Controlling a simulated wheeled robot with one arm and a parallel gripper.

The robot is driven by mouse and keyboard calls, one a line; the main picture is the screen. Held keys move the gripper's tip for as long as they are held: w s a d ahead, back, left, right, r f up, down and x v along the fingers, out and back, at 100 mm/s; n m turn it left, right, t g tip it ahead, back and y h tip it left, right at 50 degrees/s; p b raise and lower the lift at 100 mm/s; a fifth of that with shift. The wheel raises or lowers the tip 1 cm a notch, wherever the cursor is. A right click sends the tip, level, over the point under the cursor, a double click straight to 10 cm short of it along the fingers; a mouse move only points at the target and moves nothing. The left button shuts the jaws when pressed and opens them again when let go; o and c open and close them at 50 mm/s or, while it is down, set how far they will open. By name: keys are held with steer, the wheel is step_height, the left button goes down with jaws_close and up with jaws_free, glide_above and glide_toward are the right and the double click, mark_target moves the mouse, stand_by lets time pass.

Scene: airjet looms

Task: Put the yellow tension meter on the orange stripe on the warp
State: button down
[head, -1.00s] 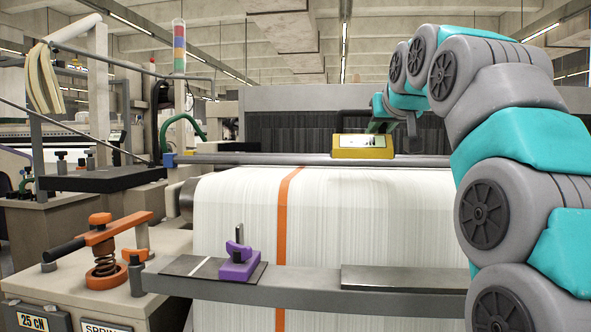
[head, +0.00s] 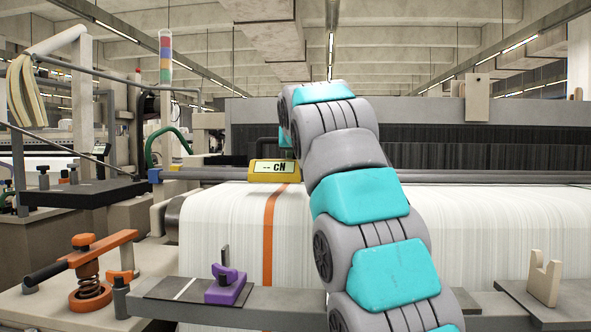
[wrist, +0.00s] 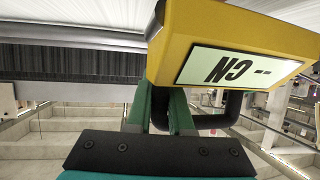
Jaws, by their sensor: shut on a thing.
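The yellow tension meter (head: 274,172) hangs at the back of the white warp (head: 350,232), over the far end of the orange stripe (head: 269,240). Its display reads "-- cN". I cannot tell whether its underside touches the warp. In the wrist view the meter (wrist: 225,25) fills the upper right, its display upside down. My gripper (wrist: 162,108) has its green fingers shut on the meter's black handle (wrist: 226,112). In the head view my arm hides the gripper. The stripe does not show in the wrist view.
A grey bar (head: 460,178) runs behind the warp. A front rail (head: 280,301) carries a purple clamp (head: 226,286) and a beige forked block (head: 543,279). An orange spring lever (head: 88,270) stands at the left. The warp right of my arm is clear.

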steer(key=shift+f, duration=1.55)
steer(key=shift+f, duration=0.1)
steer(key=c, duration=0.8)
jaws_free()
steer(key=shift+f+b, duration=0.1)
steer(key=shift+b, duration=0.2)
steer(key=b+v, duration=0.1)
steer(key=v, duration=1.1)
